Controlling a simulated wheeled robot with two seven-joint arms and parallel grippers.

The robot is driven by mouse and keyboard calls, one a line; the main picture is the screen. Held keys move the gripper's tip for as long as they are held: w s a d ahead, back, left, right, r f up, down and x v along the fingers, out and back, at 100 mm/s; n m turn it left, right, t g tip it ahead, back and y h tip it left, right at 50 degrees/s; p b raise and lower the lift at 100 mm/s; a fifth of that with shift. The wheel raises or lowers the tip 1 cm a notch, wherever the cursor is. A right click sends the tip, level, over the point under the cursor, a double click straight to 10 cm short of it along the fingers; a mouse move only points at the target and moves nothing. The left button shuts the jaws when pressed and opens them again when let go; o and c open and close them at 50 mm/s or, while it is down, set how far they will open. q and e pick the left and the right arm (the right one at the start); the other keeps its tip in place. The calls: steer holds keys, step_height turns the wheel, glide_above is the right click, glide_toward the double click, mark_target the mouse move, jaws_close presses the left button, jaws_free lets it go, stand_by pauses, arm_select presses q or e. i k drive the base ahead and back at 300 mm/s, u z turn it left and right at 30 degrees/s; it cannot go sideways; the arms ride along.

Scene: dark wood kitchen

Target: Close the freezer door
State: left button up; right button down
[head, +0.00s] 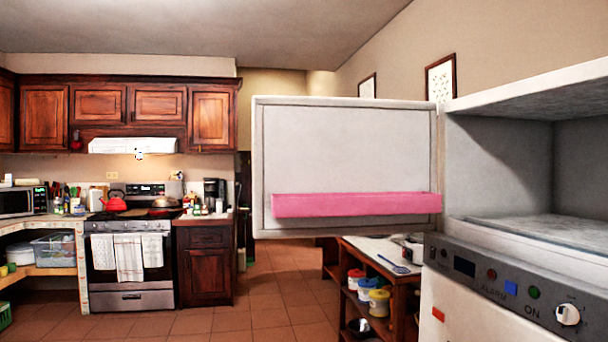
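The freezer door (345,150) stands wide open at the middle of the head view. Its inner face is turned toward me, with a pink shelf (350,205) along the lower part. The door joins the freezer body at its right edge. The open freezer compartment (500,165) is at the right and looks empty in the part I see. Below it is a grey control panel (500,285) with buttons and a white knob. Neither of my grippers shows in the head view.
A low wooden shelf unit (385,280) with several tubs stands below and behind the door. A stove (130,260), counter and wall cabinets (155,105) are at the far left. The tiled floor (270,300) left of the freezer is clear.

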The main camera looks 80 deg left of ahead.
mark_target(322, 166)
steer(key=k, duration=0.8)
steer(key=u, duration=2.8)
steer(key=i, duration=3.95)
steer(key=z, duration=4.15)
